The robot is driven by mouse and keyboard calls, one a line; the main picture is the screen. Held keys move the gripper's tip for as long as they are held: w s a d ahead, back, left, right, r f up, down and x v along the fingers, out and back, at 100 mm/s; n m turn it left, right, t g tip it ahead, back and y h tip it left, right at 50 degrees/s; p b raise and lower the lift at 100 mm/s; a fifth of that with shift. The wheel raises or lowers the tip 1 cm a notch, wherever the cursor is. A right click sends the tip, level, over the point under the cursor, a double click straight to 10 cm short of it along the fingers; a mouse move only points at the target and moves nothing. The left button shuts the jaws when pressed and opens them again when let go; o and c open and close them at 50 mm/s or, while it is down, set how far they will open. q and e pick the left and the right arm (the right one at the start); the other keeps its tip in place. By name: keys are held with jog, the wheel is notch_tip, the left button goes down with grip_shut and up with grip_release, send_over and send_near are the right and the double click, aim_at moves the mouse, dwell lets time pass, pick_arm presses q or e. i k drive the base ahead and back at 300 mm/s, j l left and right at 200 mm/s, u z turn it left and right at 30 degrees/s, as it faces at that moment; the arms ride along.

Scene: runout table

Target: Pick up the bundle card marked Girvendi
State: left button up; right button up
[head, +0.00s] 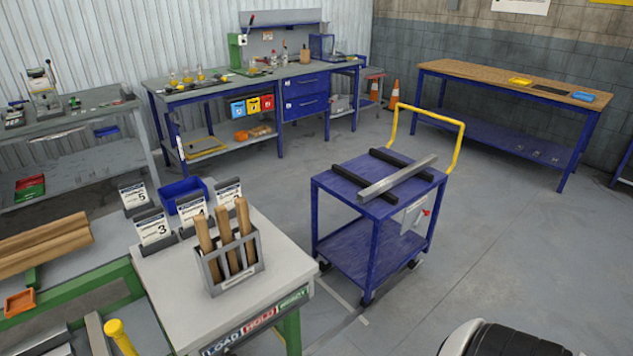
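Several white bundle cards stand upright in dark holders on the pale-topped runout table (180,305). One card (133,195) at the back left shows a large 5. A nearer card (155,229) shows a large 3. Another card (192,209) stands right of it, and one more card (228,192) stands farther back right; their numbers are hard to read. The printed names are too small to read, so I cannot tell which card is marked Girvendi. Neither of my grippers is in view.
A grey rack (237,268) holding wooden handles stands in front of the cards. A blue bin (183,192) sits among them. Wooden beams (45,248) lie left. A blue cart (372,225) with metal bars stands right of the table, with open floor around it.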

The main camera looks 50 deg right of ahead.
aim_at(227, 191)
jog(key=z, duration=0.95)
jog(key=i+l, duration=0.45)
